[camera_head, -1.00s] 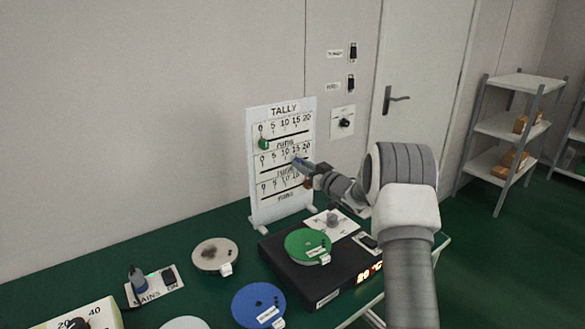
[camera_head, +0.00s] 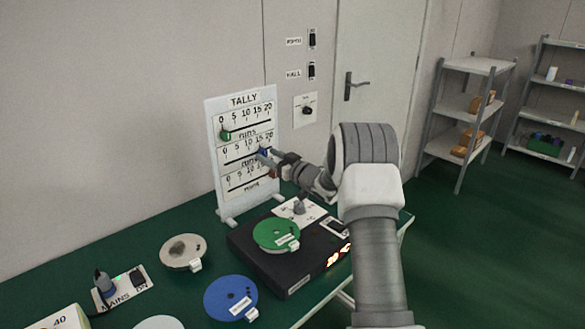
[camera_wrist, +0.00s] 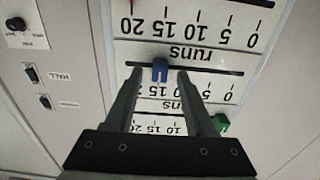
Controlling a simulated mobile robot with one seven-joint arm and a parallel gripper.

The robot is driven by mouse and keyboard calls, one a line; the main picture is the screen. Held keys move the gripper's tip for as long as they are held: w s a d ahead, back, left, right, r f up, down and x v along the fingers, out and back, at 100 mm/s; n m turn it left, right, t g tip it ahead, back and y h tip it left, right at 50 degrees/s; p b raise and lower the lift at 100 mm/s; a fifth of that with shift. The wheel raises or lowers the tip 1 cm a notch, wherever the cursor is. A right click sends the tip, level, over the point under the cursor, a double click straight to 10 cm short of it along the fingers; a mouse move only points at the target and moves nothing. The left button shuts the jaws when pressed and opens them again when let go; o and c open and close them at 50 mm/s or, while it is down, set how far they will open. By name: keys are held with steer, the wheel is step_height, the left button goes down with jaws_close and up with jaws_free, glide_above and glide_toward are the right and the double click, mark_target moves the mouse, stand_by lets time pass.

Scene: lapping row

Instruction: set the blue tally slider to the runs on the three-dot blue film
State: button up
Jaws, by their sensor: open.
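The blue tally slider (camera_wrist: 160,70) sits on the middle row of the white TALLY board (camera_head: 213,150), close to the 15 mark. It shows small in the head view (camera_head: 263,152). My gripper (camera_wrist: 158,76) is open, with one finger on each side of the slider; I cannot tell if either touches it. A blue film disc (camera_head: 221,290) lies on the green bench, with dark dots, a white label and a tag. The label's writing is too small to read.
The green slider (camera_head: 226,134) is near 0 on the top row; a red slider (camera_head: 272,172) is at the right of the bottom row. A green disc (camera_head: 275,231) lies on a black machine (camera_head: 245,245). A grey disc (camera_head: 183,252) lies left of it.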

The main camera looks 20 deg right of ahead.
steer(key=p+v, duration=0.1)
steer(key=v, duration=1.4)
steer(key=shift+s+d, duration=0.15)
steer(key=shift+s, duration=0.2)
steer(key=shift+r, duration=0.15)
steer(key=s+a+r+m+g+h+p, duration=0.1)
steer(key=s+r+m+g+h+p, duration=0.2)
steer(key=r, duration=0.6)
steer(key=s+a+r+h+p, duration=0.2)
steer(key=s+r+h+p, duration=0.1)
steer(key=r+h, duration=0.4)
steer(key=s+a+r+g+y+p, duration=0.1)
steer(key=s+a, duration=0.3)
steer(key=s, duration=0.6)
steer(key=s+a+r+m+g+y+p, duration=0.1)
steer(key=s+a+g, duration=0.3)
steer(key=s, duration=0.6)
steer(key=s+a+r+g+y+p, duration=0.1)
steer(key=s+a+g+p, duration=0.2)
steer(key=s, duration=0.7)
steer(key=shift+a+r, duration=0.3)
steer(key=shift+a, duration=0.55)
